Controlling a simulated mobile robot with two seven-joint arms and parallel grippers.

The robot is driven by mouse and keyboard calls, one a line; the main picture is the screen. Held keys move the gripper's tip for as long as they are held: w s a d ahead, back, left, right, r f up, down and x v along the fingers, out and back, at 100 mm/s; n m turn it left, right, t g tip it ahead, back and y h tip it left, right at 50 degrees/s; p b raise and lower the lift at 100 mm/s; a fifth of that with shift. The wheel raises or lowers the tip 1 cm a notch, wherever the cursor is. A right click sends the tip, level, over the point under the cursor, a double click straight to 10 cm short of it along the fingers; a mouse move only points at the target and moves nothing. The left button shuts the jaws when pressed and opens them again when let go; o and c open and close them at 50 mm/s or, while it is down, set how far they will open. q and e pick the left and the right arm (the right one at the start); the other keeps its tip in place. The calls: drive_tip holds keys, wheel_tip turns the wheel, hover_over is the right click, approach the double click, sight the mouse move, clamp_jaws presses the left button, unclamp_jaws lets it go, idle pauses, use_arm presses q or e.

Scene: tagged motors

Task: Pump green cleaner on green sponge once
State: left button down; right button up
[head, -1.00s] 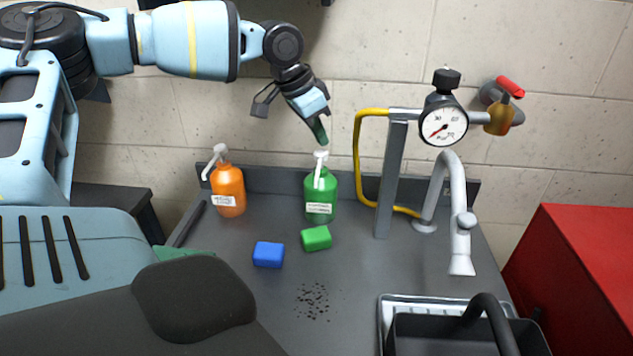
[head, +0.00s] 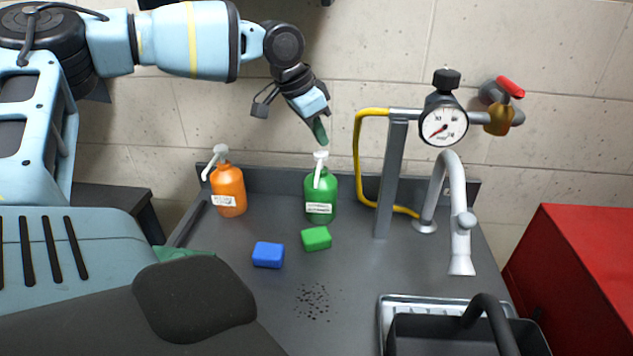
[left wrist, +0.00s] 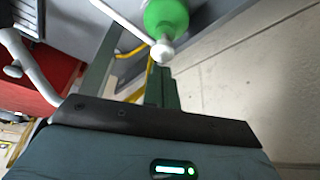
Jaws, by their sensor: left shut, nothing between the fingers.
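The green pump bottle (head: 320,195) stands upright at the back of the grey counter, its white pump head (head: 320,157) on top. The green sponge (head: 316,238) lies on the counter in front of it. My left gripper (head: 322,143) is shut and empty, pointing down just above the pump head; I cannot tell whether it touches. In the left wrist view the shut fingers (left wrist: 158,72) reach close to the white pump head (left wrist: 162,50), with the green bottle (left wrist: 166,18) beyond. My right gripper is not in view.
An orange pump bottle (head: 228,190) and a blue sponge (head: 268,255) are to the left. A gauge (head: 443,126) on a post with a yellow hose (head: 358,160) and a grey faucet (head: 459,200) stand to the right. Dark specks (head: 312,301) lie in front. A black basin (head: 450,335) is at front right.

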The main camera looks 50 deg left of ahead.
sight(321, 152)
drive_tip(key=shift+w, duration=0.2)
use_arm(q)
drive_tip(key=shift+f, duration=0.25)
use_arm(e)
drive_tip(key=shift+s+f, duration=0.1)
